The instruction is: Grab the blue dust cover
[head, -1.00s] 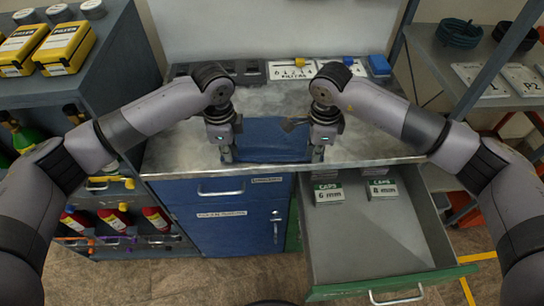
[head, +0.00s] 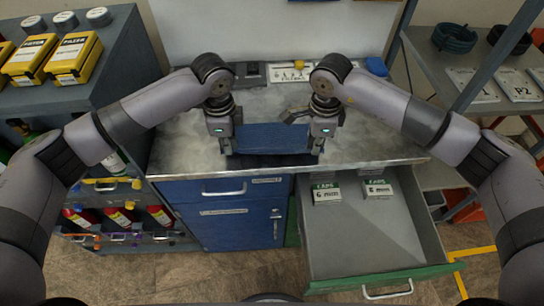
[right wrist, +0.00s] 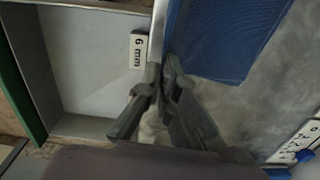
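The blue dust cover (head: 272,138) is stretched between my two grippers near the front of the metal bench top, with a dark band below its front edge. My left gripper (head: 227,148) points down at the cover's left side, and my right gripper (head: 317,150) points down at its right side. In the right wrist view, the right fingers (right wrist: 164,70) are close together at a corner of the blue cover (right wrist: 230,38) and appear to pinch it. The left fingertips are small, but look closed on the cover's edge.
An open drawer (head: 372,240) with two boxes of caps (head: 327,193) juts out at the front right. A shelf with yellow filter boxes (head: 73,58) stands left. A shelf with coiled hoses (head: 453,38) stands right. White cards (head: 292,75) lie behind the cover.

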